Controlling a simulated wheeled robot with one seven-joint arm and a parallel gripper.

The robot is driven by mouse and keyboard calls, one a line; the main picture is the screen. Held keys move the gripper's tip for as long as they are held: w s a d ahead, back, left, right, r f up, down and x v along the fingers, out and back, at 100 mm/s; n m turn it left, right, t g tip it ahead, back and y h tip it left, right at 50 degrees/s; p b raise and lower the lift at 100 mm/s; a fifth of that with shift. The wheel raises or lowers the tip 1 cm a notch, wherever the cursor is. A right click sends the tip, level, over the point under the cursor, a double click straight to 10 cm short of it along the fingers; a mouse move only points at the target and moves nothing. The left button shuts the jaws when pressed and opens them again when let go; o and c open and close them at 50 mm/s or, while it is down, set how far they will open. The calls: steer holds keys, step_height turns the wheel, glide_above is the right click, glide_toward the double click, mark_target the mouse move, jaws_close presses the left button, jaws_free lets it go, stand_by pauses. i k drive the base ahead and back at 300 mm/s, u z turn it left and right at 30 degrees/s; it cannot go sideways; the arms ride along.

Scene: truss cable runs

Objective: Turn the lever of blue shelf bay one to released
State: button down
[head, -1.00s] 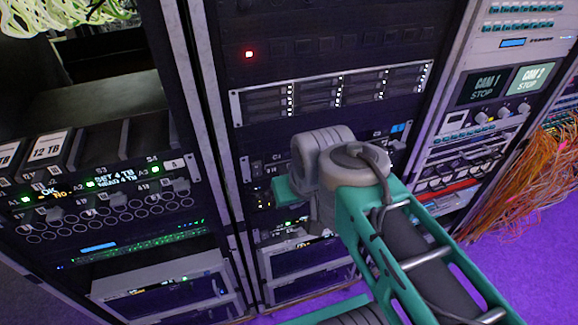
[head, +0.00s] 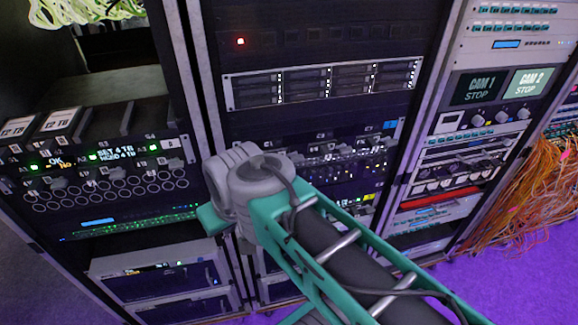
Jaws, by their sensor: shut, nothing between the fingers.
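In the head view, a shelf with a blue square tag (head: 391,126) sits in the middle rack, below a grey drive unit. Its bays appear marked with small C labels, and small levers and lights run along its front (head: 330,153). The far left end of this shelf is partly covered by my arm's grey joint. The lever of bay one cannot be made out, nor can its position. My gripper is not in view; only my teal arm and its grey joint show, in front of the shelf's lower left.
A grey multi-bay drive unit (head: 322,83) is above the tagged shelf. A right rack shows CAM screens (head: 475,88). Orange cables (head: 525,195) hang at the right. Purple floor (head: 480,275) is clear at lower right.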

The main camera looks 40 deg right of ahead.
mark_target(294, 157)
steer(key=k, duration=0.5)
steer(key=z, duration=0.75)
steer(key=i, duration=0.5)
